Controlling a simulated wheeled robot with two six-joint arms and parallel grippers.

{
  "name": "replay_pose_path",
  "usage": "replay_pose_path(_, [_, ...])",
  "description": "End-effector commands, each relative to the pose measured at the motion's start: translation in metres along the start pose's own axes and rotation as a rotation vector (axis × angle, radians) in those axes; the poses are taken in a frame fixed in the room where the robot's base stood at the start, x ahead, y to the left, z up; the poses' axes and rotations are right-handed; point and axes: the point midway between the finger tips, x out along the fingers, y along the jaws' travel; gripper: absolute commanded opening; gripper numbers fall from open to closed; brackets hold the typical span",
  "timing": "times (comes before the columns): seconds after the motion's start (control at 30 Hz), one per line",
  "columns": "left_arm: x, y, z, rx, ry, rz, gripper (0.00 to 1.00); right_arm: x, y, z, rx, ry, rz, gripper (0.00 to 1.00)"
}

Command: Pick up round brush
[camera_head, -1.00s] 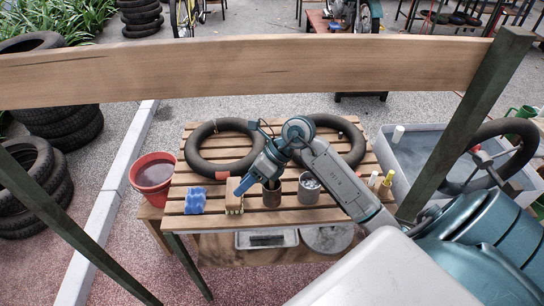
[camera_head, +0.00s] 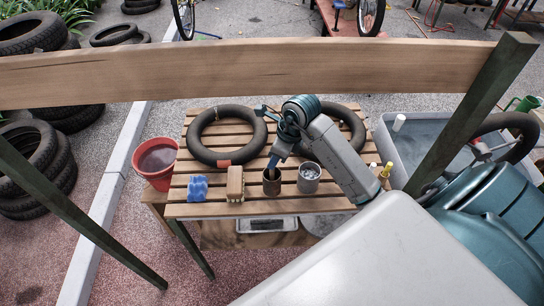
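I cannot clearly make out a round brush. The wooden table (camera_head: 330,204) holds a rusty brown can (camera_head: 272,183) near its front edge and a grey can (camera_head: 308,178) to its right. My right gripper (camera_head: 273,164) points down at the mouth of the rusty can. Its blue end overlaps the can's opening, and anything in the can is hidden there. Whether its fingers are open or shut does not show. A tan block-shaped brush (camera_head: 235,183) lies left of the rusty can. My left gripper is out of view.
A blue sponge-like block (camera_head: 197,188) lies at the table's left. Two black rubber rings (camera_head: 200,142) lie behind. A red bucket (camera_head: 155,163) stands left, a grey water tub (camera_head: 390,150) right. Yellow-capped items (camera_head: 387,171) stand at the right edge. A wooden beam (camera_head: 250,72) crosses in front.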

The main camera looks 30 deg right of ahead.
Motion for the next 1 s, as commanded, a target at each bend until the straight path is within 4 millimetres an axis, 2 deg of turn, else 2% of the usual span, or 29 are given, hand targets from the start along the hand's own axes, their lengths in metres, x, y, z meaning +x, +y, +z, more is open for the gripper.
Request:
replay_pose_path(0.23, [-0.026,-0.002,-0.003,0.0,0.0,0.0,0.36,0.026,-0.003,0.001,0.004,0.002,0.005,0.4])
replay_pose_path(0.4, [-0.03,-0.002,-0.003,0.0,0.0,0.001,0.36,0.048,-0.004,0.0,0.002,0.001,0.004,0.4])
replay_pose_path(0.67, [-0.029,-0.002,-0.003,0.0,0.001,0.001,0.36,0.052,-0.004,-0.001,0.0,0.0,0.001,0.4])
replay_pose_path(0.87, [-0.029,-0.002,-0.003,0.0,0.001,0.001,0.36,0.051,-0.004,-0.001,0.0,0.0,0.001,0.03])
replay_pose_path(1.0, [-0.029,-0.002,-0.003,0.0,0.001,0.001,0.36,0.051,-0.004,0.0,0.0,0.0,0.001,0.0])
